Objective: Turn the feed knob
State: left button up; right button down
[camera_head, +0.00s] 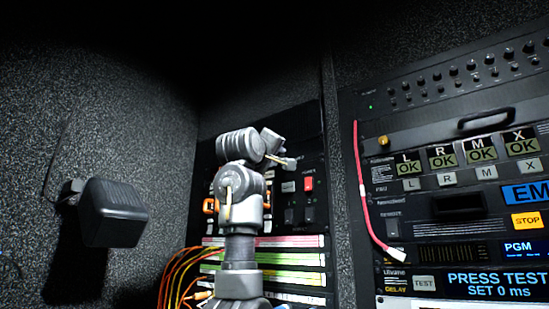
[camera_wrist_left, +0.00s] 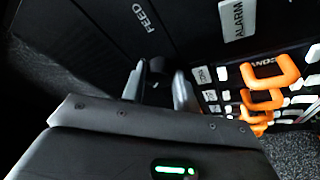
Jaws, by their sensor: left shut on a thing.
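The feed knob (camera_wrist_left: 157,66) is small and dark in the left wrist view, on a black panel below the white "FEED" label (camera_wrist_left: 145,15). My left gripper (camera_wrist_left: 159,88) has one finger on each side of the knob and is shut on it. The knob is partly covered by the fingers, so I cannot tell which way it is set. In the head view my left arm stands in front of the rack panel and hides the knob; the fingers cannot be made out there. My right gripper is in neither view.
Orange handles (camera_wrist_left: 262,98) and an "ALARM" label (camera_wrist_left: 238,18) are close by on the panel. Orange and yellow cables (camera_head: 178,275) hang low left of my arm. A red cable (camera_head: 363,190) hangs on the right rack. A black padded block (camera_head: 113,212) juts from the left wall.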

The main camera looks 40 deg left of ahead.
pick_arm(q)
jog(key=shift+a+f+m+t+h+b, duration=0.1)
jog(key=shift+a+m+t+h+b, duration=0.25)
jog(key=shift+m+h, duration=2.2)
jog(key=shift+r+m+t+h+b, duration=0.1)
jog(key=shift+m+t+h+b, duration=0.35)
jog(key=shift+m, duration=4)
jog(key=shift+a+f+m+t+h+b, duration=0.15)
jog(key=shift+m+h+b, duration=0.45)
jog(key=shift+m+h, duration=2)
jog(key=shift+m+y, duration=0.7)
jog(key=shift+m, duration=0.5)
jog(key=o, duration=1)
jog(key=shift+s, duration=0.1)
jog(key=shift+c, duration=0.2)
jog(key=shift+s, duration=0.1)
